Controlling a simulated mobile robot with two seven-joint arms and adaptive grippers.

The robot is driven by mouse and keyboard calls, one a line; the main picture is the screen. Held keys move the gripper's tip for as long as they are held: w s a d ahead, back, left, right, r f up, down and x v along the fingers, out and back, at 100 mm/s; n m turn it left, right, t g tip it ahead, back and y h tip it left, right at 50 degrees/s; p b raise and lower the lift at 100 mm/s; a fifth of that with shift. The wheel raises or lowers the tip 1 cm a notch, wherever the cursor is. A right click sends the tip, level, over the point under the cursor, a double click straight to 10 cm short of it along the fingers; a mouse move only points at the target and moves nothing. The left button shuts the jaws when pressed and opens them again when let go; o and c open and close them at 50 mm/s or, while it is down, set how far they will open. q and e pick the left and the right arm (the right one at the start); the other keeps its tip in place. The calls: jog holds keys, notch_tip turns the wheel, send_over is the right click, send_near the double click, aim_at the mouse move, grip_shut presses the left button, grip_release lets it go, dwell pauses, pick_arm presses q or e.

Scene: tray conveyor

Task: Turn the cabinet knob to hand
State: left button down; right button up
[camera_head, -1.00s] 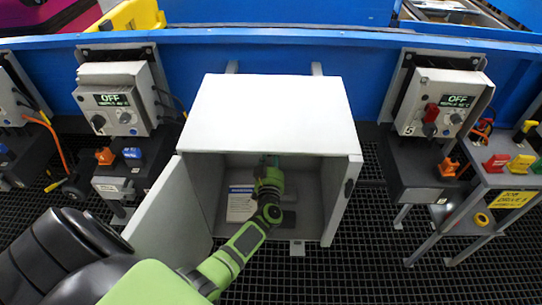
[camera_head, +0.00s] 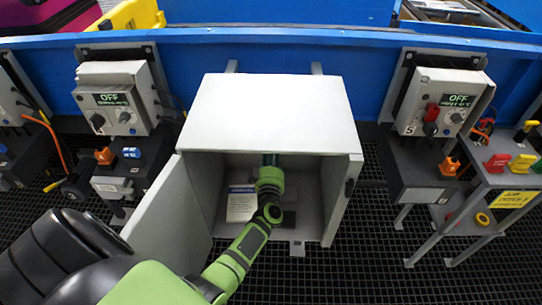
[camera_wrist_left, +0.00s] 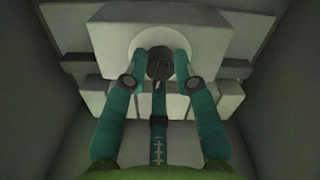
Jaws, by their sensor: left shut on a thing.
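The grey cabinet (camera_head: 270,115) stands in the middle of the head view with its door (camera_head: 170,220) swung open to the left. My left arm reaches into it, and my left gripper shows mostly from behind there. In the left wrist view, my left gripper (camera_wrist_left: 160,62) has its teal fingers closed around a dark knob (camera_wrist_left: 158,66) on a pale round plate (camera_wrist_left: 185,40) inside the cabinet. The fingers partly cover the knob, so its pointer direction cannot be read. My right gripper is in neither view.
Pale blocks (camera_wrist_left: 75,65) flank the knob inside. A white label sheet (camera_head: 241,204) is in the cabinet. Control boxes reading OFF stand left (camera_head: 117,100) and right (camera_head: 438,103). A grey stand (camera_head: 500,178) with coloured tags is at the far right.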

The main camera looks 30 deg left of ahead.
pick_arm(q)
jog(key=shift+d+f+n+b, duration=0.1)
jog(key=shift+n+b, duration=0.7)
jog(key=shift+n, duration=2.15)
jog(key=shift+d+f+n+b, duration=0.1)
jog(key=shift+n+b, duration=0.65)
jog(key=shift+n, duration=2.2)
jog(key=c, duration=1)
grip_release()
jog(key=shift+w, duration=0.1)
jog(key=shift+r, duration=0.15)
jog(key=shift+a, duration=0.1)
